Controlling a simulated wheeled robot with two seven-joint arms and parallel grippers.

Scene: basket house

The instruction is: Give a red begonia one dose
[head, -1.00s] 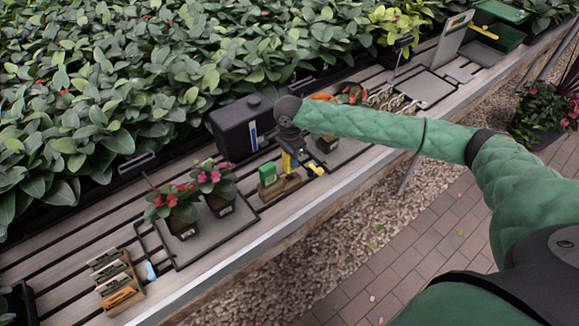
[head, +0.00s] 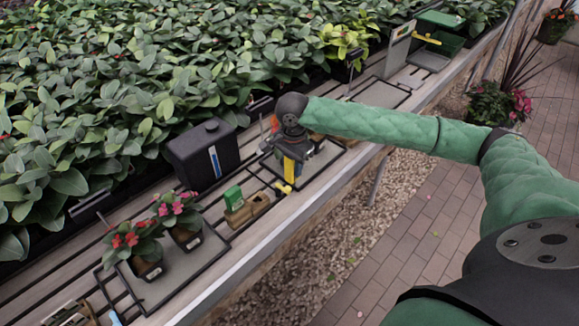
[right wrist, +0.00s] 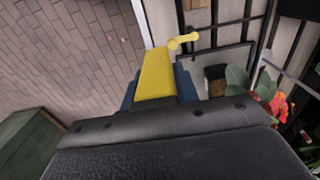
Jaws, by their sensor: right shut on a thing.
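My right gripper (head: 290,150) is shut on a yellow dosing tool (head: 290,172) with a small yellow nozzle end, held over the bench's front part. The yellow tool (right wrist: 156,78) also fills the middle of the right wrist view. A red-flowered plant (head: 130,245) and a pink-flowered plant (head: 181,214) stand in dark pots on the left tray (head: 165,288). Another plant with red flowers (right wrist: 277,103) shows right of the tool in the right wrist view; in the head view my gripper mostly hides it. I cannot tell whether the tool touches anything. My left gripper is not in view.
A wooden holder (head: 238,219) with a green block (head: 233,197) stands left of the tool. A black canister (head: 203,155) stands behind it. Dense foliage fills the bench's back. A grey upright board (head: 398,49) and a green bin (head: 440,40) stand at far right.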

